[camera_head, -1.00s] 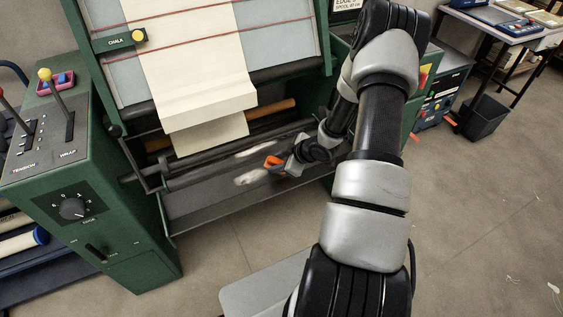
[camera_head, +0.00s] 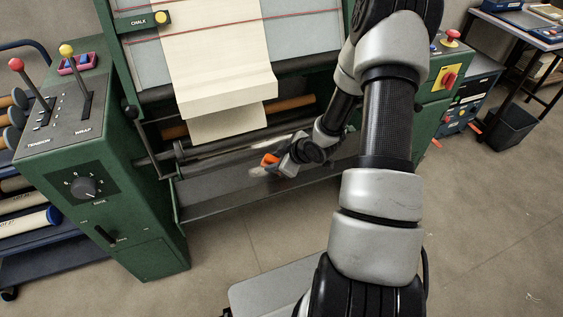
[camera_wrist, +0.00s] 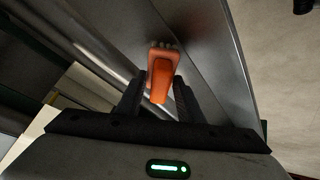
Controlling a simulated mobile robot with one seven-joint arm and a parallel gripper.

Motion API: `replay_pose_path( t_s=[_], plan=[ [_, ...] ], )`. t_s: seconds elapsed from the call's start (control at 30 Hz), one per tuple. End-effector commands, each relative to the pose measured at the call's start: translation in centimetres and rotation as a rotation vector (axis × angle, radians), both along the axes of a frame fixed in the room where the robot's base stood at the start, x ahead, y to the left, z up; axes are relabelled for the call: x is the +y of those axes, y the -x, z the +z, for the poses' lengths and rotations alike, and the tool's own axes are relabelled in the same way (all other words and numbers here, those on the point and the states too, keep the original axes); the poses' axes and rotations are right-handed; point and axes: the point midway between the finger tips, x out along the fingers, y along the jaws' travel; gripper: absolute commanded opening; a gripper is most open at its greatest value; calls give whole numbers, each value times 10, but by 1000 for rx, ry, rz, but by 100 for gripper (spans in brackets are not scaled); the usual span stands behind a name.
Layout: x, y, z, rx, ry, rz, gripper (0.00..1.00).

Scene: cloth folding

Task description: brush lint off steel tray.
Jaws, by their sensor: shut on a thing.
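My gripper (camera_wrist: 158,97) is shut on an orange brush (camera_wrist: 160,75), with a dark finger on each side of its handle. The brush tip points away from the wrist, over the steel tray (camera_wrist: 213,60). In the head view the orange brush (camera_head: 270,160) is small, above the grey steel tray (camera_head: 225,201) low in the green machine. Contact between bristles and tray cannot be told. A pale lint patch (camera_head: 257,171) shows just left of the brush, partly hidden by it. No clear lint shows in the wrist view.
Cream cloth (camera_head: 222,85) hangs down the machine above the tray, near a wooden roller (camera_head: 293,104) and metal bars. A green control cabinet (camera_head: 115,215) with levers stands at left. A black bin (camera_head: 510,128) stands at right.

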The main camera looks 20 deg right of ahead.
Motion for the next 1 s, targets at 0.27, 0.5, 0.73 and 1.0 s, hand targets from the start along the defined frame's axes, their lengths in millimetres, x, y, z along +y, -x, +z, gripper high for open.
replay_pose_path(
  t_s=[0.27, 0.5, 0.73, 1.0],
  plan=[
    [12, 0, -2, 0, 1, 3, 13],
    [33, 1, -1, 0, 1, 3, 13],
    [42, 1, 1, 0, 0, 1, 13],
    [62, 1, -2, 1, 0, 3, 13]
  ],
)
